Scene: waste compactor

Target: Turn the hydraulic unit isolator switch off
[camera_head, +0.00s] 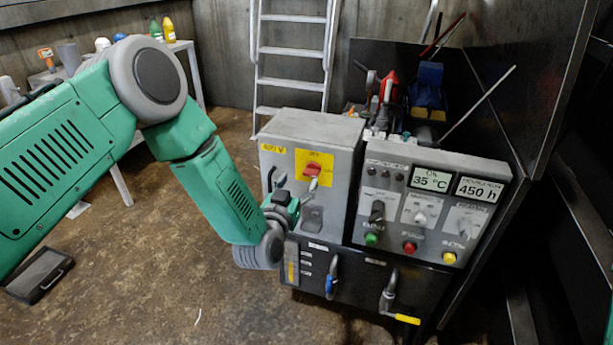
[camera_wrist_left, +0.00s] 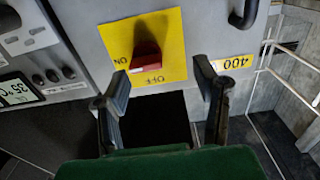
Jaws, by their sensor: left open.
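The isolator switch is a red knob (camera_head: 313,170) on a yellow plate (camera_head: 325,160) on the front of a grey cabinet (camera_head: 290,127). The knob (camera_wrist_left: 146,57) also shows in the left wrist view, where the plate (camera_wrist_left: 172,30) appears upside down with "ON" and "OFF" lettering. My left gripper (camera_head: 293,184) is in front of the cabinet, just below and left of the knob in the head view. In the left wrist view its two fingers (camera_wrist_left: 161,84) are spread apart and empty, with the knob beyond their tips. My right gripper is not in view.
A control panel (camera_head: 455,170) with displays, knobs and buttons stands right of the cabinet. Below are a blue-handled valve (camera_head: 331,278) and a yellow-handled lever (camera_head: 400,318). A ladder (camera_head: 292,50) leans behind. The floor (camera_head: 170,270) at left is mostly clear; a dark tablet-like object (camera_head: 40,275) lies there.

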